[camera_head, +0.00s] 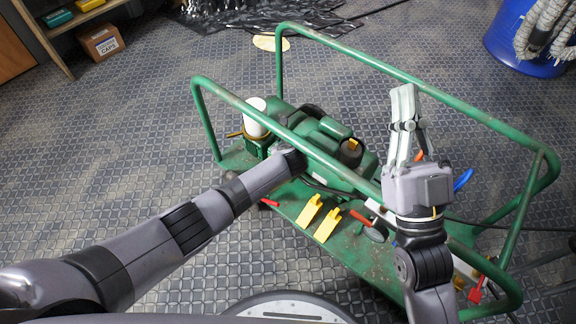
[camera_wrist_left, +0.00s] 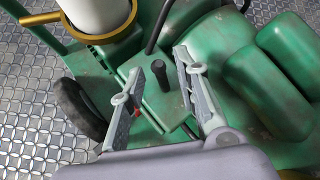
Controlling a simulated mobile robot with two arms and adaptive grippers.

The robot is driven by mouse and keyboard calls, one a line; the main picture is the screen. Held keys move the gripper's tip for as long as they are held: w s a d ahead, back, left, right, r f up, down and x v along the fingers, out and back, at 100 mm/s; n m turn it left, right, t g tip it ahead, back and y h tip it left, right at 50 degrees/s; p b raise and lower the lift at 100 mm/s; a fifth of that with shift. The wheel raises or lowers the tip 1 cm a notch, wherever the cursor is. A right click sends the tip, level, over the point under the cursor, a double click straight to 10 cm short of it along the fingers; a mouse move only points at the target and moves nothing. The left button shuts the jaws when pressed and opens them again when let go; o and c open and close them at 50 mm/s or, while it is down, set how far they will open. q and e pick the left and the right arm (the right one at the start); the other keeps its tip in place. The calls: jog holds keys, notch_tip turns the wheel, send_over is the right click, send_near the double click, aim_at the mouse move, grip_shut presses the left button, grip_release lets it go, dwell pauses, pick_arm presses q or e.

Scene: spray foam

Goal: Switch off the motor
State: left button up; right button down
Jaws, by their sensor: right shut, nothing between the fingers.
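The green motor (camera_head: 322,145) sits on a green cart inside a tube frame. In the left wrist view its green housing (camera_wrist_left: 285,95) fills the right side, and a small green box (camera_wrist_left: 165,105) lies below my left gripper (camera_wrist_left: 168,60). The left gripper's two fingers are apart over that box, with nothing seen held. A small red part (camera_wrist_left: 137,112) shows by the left finger; I cannot tell whether it is a switch. In the head view the left fingers are hidden. My right gripper (camera_head: 404,92) is shut, empty and raised over the cart's right side.
The green tube rail (camera_head: 300,146) passes close to my left wrist. A white cylinder (camera_head: 257,117) in a yellow ring stands left of the motor. Yellow wedges (camera_head: 327,225) lie on the cart deck. A blue bin (camera_head: 525,45) is at the upper right. The left floor is clear.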

pick_arm(q)
jog(key=shift+v, duration=1.1)
jog(key=s+d, duration=0.2)
jog(key=s, duration=1)
jog(key=shift+f, duration=0.1)
